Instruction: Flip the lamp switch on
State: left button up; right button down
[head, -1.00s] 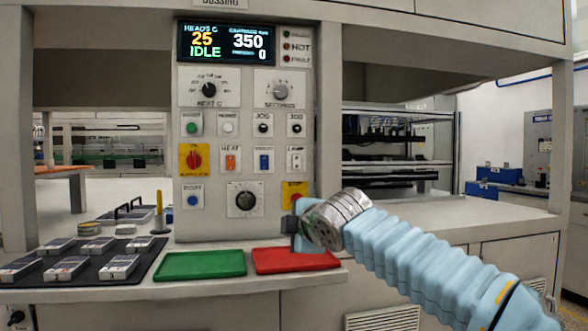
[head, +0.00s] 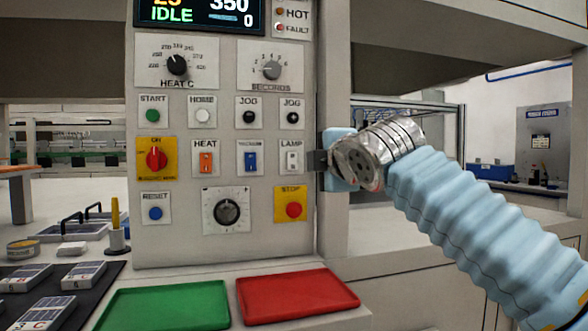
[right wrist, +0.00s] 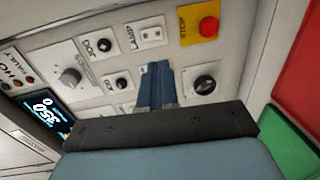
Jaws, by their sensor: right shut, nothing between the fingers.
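The lamp switch (head: 292,160) is a small white rocker on a white plate under the label LAMP, on the right side of the control panel. It also shows in the right wrist view (right wrist: 151,34), upper middle, beyond my fingertips. I cannot tell which way the rocker is set. My right gripper (head: 316,161) is just right of the lamp switch, by the panel's right edge. Its blue fingers (right wrist: 157,72) are shut and empty, and look apart from the switch. My left gripper is not in view.
An orange heat switch (head: 206,162) and a blue vacuum switch (head: 250,161) sit left of the lamp switch. The red stop button (head: 293,210) is below it. Green (head: 165,306) and red (head: 297,294) trays lie on the ledge.

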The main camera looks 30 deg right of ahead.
aim_at(294, 170)
jog(key=shift+w, duration=0.1)
jog(key=p+x, duration=0.3)
jog(key=x, duration=1)
jog(key=shift+w+f, duration=0.1)
jog(key=shift+w, duration=0.2)
jog(key=shift+w+d, duration=0.1)
jog(key=shift+w, duration=0.05)
jog(key=shift+w+f+b, duration=0.1)
jog(key=shift+f+b, duration=0.3)
jog(key=shift+b, duration=0.1)
jog(key=shift+w+r, duration=0.1)
jog(key=shift+r, duration=0.15)
jog(key=shift+f, duration=0.1)
